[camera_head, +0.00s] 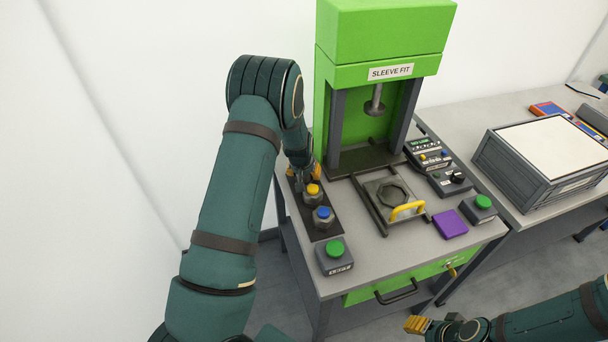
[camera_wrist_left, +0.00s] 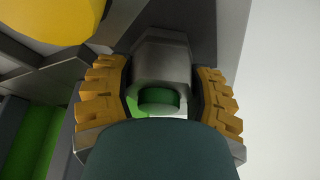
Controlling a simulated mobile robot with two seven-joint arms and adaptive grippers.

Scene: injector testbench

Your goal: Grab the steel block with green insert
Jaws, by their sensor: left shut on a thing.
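The steel block with green insert (camera_wrist_left: 160,68) sits between the yellow fingers of my left gripper (camera_wrist_left: 163,105) in the left wrist view. The gripper is shut on it, with a ridged finger at each side. In the head view my left gripper (camera_head: 304,176) is at the far end of the dark strip (camera_head: 328,229), and its arm hides the block. Steel blocks with a yellow insert (camera_head: 313,191) and a blue insert (camera_head: 323,215) stand on the strip nearer the front. My right gripper (camera_head: 418,325) is at the lower right, away from the bench; its finger opening is unclear.
The green press (camera_head: 384,45) labelled SLEEVE FIT stands behind the fixture plate (camera_head: 390,190) with a yellow handle (camera_head: 407,210). A green-button box (camera_head: 334,257) stands at the front left. A purple pad (camera_head: 450,224) and a grey crate (camera_head: 535,180) are to the right.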

